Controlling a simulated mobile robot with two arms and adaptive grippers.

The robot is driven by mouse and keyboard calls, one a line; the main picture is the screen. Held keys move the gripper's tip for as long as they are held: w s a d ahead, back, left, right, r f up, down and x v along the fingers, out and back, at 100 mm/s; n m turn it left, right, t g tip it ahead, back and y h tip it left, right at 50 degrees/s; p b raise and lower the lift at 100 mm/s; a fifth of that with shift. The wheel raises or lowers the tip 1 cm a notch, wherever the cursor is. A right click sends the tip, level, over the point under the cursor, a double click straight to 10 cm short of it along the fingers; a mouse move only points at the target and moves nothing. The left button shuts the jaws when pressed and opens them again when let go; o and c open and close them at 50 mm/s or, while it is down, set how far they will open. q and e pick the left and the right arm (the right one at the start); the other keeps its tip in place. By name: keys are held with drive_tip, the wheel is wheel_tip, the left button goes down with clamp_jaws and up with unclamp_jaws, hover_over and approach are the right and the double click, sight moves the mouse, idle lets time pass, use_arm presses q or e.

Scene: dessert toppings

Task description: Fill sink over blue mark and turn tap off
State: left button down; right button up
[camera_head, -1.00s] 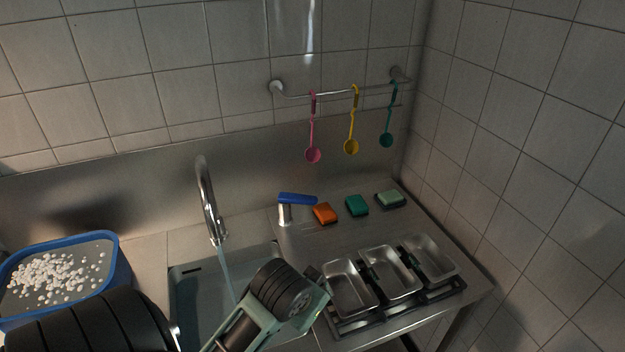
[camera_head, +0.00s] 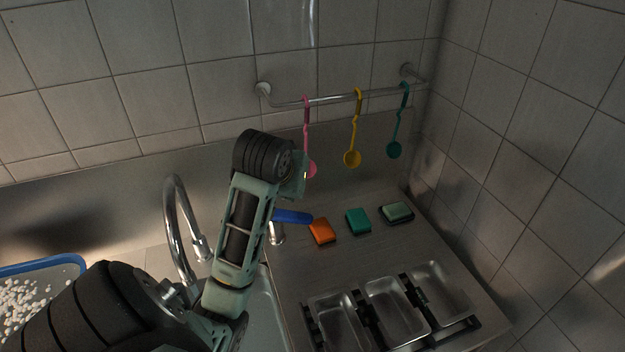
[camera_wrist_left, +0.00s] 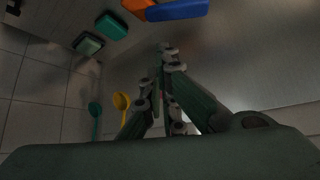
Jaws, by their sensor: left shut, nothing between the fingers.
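The tap's curved metal spout (camera_head: 172,215) stands behind the sink (camera_head: 262,305), which my left arm largely covers. The tap's blue lever (camera_head: 293,217) is just right of my left forearm, and also shows at the top of the left wrist view (camera_wrist_left: 178,10). My left gripper (camera_wrist_left: 160,75) is shut and empty, its fingers apart from the lever in that view. In the head view its fingers are hidden behind the wrist. The water stream, water level and blue mark are not visible now. My right gripper is not in view.
Orange (camera_head: 322,231), teal (camera_head: 358,221) and green (camera_head: 397,212) sponges lie right of the lever. Pink, yellow (camera_head: 353,158) and teal ladles hang from a wall rail (camera_head: 330,99). Metal trays (camera_head: 397,305) stand in front; a blue-rimmed tub (camera_head: 40,264) is at left.

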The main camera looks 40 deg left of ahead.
use_arm(q)
drive_tip(key=p, duration=0.3)
hover_over(305, 214)
wheel_tip(305, 214, down, 11)
drive_tip(key=shift+r, duration=0.1)
drive_tip(key=x, duration=0.4)
drive_tip(key=shift+w+f+p, duration=0.2)
drive_tip(key=shift+f+p, duration=0.1)
drive_tip(key=shift+p, duration=0.05)
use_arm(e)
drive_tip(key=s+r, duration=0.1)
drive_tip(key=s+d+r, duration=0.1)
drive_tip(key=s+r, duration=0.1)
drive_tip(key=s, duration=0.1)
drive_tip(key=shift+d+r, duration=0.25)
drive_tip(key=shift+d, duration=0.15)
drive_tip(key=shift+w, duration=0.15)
